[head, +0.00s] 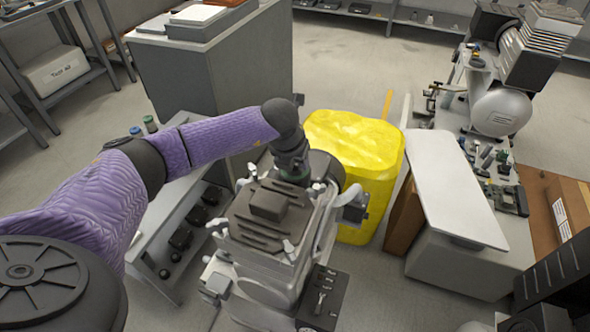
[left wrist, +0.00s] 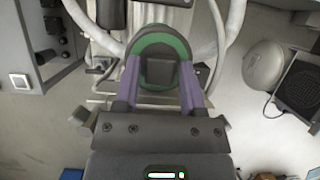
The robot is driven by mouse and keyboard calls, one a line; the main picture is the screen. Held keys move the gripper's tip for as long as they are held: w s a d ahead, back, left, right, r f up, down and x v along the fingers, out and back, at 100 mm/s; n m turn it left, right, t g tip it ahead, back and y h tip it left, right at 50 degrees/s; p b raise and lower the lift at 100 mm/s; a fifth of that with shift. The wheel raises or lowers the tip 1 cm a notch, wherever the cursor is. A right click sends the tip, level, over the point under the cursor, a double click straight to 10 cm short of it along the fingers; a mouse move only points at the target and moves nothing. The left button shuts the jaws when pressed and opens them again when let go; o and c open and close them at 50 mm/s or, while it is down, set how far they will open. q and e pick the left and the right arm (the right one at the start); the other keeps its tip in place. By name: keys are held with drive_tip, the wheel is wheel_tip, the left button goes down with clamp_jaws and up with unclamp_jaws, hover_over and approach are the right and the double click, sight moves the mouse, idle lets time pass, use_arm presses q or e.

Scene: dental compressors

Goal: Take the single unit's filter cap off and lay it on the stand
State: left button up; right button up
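The compressor unit (head: 270,208) stands in the middle of the head view, with a dark ribbed top and pale hoses. Its filter cap (left wrist: 160,72), a round green-rimmed disc with a dark raised grip block, faces the left wrist camera. In the head view the cap is mostly hidden by my left gripper (head: 293,165), which comes down on the unit's far side. In the left wrist view the two purple fingers of my left gripper (left wrist: 160,85) stand apart on either side of the grip block, with small gaps visible. My right gripper does not show.
A low grey stand with a white top (head: 450,185) is at the right, its top bare. Another compressor (head: 503,108) is at the far right, and a tall grey cabinet (head: 215,75) is behind my left arm.

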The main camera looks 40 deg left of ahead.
use_arm(q)
clamp_jaws()
